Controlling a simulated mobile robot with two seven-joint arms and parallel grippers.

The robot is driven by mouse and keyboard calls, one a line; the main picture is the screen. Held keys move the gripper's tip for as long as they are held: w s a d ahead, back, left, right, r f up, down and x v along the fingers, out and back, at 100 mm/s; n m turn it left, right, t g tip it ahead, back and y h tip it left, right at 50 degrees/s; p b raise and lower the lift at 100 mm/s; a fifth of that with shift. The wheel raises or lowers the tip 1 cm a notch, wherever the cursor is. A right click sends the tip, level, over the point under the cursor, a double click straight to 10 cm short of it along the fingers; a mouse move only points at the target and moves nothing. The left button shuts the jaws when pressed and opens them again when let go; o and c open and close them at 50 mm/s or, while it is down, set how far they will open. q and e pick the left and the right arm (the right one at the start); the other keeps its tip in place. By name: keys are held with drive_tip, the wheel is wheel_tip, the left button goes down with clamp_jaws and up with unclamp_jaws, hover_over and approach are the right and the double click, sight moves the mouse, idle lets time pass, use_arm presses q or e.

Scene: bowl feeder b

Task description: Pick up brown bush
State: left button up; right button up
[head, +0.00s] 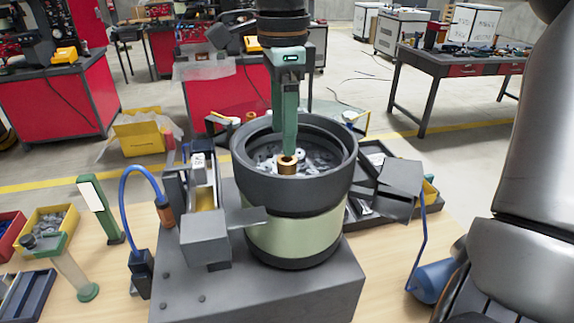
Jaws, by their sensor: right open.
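The brown bush (287,168) is a small brass-coloured ring in the bowl of the feeder (298,190), near the middle, among several grey metal parts (318,160). My right gripper (290,150) comes straight down from above into the bowl, with green fingers seen nearly edge-on. It is open. Its fingertips are right at the top of the bush and overlap it in the picture. I cannot tell whether they touch it or are around it. My left gripper is not in view.
The dark bowl rim (240,165) surrounds the fingers closely. A grey box and bracket (206,240) and a blue hose (128,190) stand left of the bowl. A dark tilted plate (400,177) stands to its right. Yellow bins (55,222) lie far left.

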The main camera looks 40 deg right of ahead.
sight(287, 159)
drive_tip(key=f, duration=0.5)
drive_tip(key=shift+d+f, duration=0.3)
drive_tip(key=shift+d, duration=0.05)
drive_tip(key=shift+s, duration=0.1)
drive_tip(key=shift+c, duration=0.2)
clamp_jaws()
